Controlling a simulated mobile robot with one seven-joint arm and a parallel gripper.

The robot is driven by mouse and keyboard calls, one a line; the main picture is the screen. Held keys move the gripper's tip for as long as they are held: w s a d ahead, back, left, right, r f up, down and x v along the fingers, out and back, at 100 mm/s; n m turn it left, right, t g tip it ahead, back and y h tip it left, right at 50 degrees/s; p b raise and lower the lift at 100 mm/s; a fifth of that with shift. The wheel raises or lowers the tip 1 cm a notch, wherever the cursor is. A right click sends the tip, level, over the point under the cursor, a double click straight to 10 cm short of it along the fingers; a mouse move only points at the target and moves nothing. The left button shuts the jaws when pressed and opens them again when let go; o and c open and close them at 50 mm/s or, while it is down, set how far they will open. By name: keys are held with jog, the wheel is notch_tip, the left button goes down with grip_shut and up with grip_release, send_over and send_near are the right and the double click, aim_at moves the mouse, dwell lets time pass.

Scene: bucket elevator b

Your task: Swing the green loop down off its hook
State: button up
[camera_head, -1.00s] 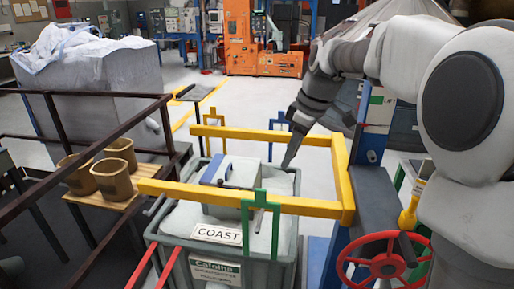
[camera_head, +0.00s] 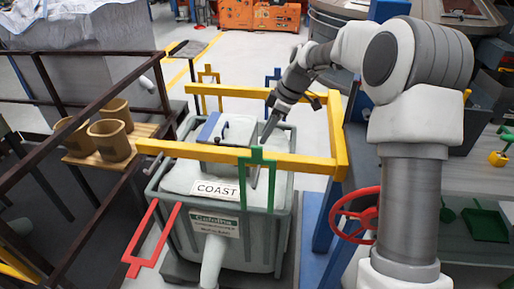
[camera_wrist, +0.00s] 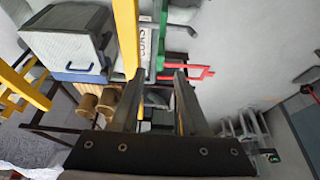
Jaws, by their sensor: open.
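The green loop (camera_head: 257,165) stands upright at the front of the grey bin, its narrow top lapping over the front yellow bar and its two legs running down to the bin rim. A small grey hook piece (camera_head: 254,178) shows between the legs. In the wrist view the green loop (camera_wrist: 160,35) is a strip just right of the yellow bar, beyond my fingertips. My gripper (camera_head: 267,138) is above the bin, behind the front bar and close to the loop's top. In the wrist view my gripper (camera_wrist: 156,82) is open with nothing between its fingers.
The yellow bar frame (camera_head: 200,154) surrounds the bin (camera_head: 160,212) on several sides. A red loop (camera_head: 153,243) sticks out at front left. Yellow (camera_head: 208,77) and blue (camera_head: 274,75) loops stand at the back. A red wheel (camera_head: 352,215) is at right; brown pots (camera_head: 110,140) at left.

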aim_at(258, 147)
jog(key=x, duration=0.7)
jog(key=shift+a+f, duration=0.1)
jog(key=shift+f, duration=0.15)
grip_shut()
dwell(1.1)
